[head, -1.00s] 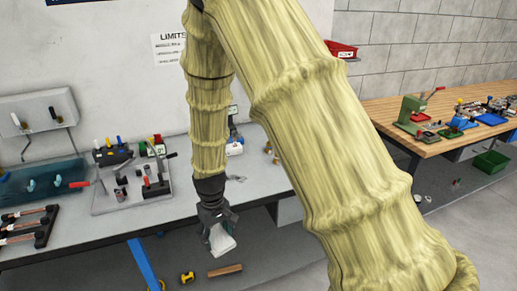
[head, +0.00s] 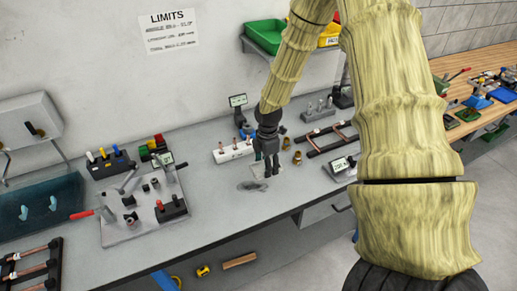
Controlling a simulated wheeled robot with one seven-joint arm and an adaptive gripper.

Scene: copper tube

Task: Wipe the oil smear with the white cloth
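The white cloth (head: 260,170) shows as a pale patch at the bench surface, around and under the fingertips of my gripper (head: 271,172). My gripper points down with its fingers close together on the cloth; the exact grip is small and partly hidden. The oil smear (head: 252,186) is a dark grey patch on the grey bench top (head: 225,205), just in front and to the left of the cloth.
A white block with fittings (head: 233,151) stands behind and left of my gripper. Brass pieces (head: 297,158) and a dark rack (head: 325,139) are to the right, with a small display (head: 342,167). A fixture plate (head: 125,228) is to the left. The bench front is clear.

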